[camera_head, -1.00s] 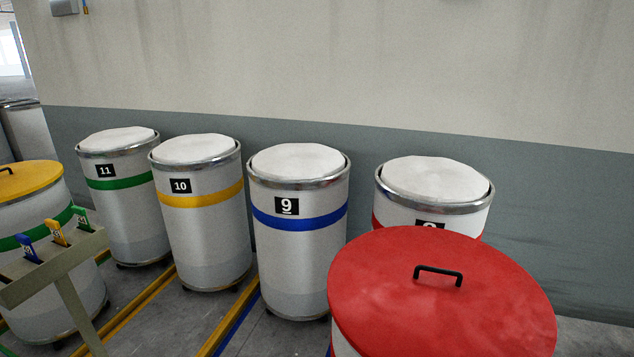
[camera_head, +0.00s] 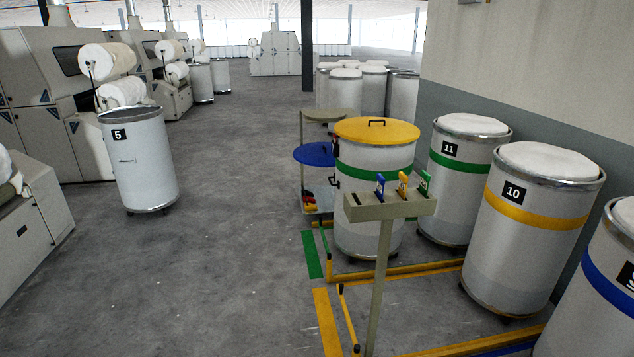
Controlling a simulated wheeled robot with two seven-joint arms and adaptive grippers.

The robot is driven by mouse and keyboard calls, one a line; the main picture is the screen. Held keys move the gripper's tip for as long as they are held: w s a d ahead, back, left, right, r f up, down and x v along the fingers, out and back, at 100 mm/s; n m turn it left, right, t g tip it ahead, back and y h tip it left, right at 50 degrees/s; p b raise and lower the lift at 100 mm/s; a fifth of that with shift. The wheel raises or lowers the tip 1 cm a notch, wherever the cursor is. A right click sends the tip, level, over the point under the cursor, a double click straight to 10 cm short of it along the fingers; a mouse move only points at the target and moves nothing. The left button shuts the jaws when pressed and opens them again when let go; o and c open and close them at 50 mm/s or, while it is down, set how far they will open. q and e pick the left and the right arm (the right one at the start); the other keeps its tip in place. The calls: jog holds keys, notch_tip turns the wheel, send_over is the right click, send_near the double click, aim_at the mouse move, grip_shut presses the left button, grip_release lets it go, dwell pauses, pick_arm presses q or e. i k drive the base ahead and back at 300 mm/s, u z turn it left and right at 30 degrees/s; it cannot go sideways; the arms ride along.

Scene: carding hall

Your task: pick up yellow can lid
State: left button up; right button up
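The yellow can lid (camera_head: 360,131) is a flat round disc with a dark handle on top. It lies on a white can with a green band (camera_head: 365,172), right of the middle of the head view. Its whole top shows. Neither of my grippers is in view.
A beige stand (camera_head: 392,208) with blue, yellow and green tags is in front of that can. A cart with a blue lid (camera_head: 315,154) is behind it. Cans 11 (camera_head: 460,180) and 10 (camera_head: 525,240) line the wall. Can 5 (camera_head: 140,165) stands left. Open floor (camera_head: 235,230) lies between.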

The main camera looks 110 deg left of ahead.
aim_at(366, 129)
jog(key=u, duration=0.35)
jog(key=k, duration=1.4)
jog(key=u, duration=2)
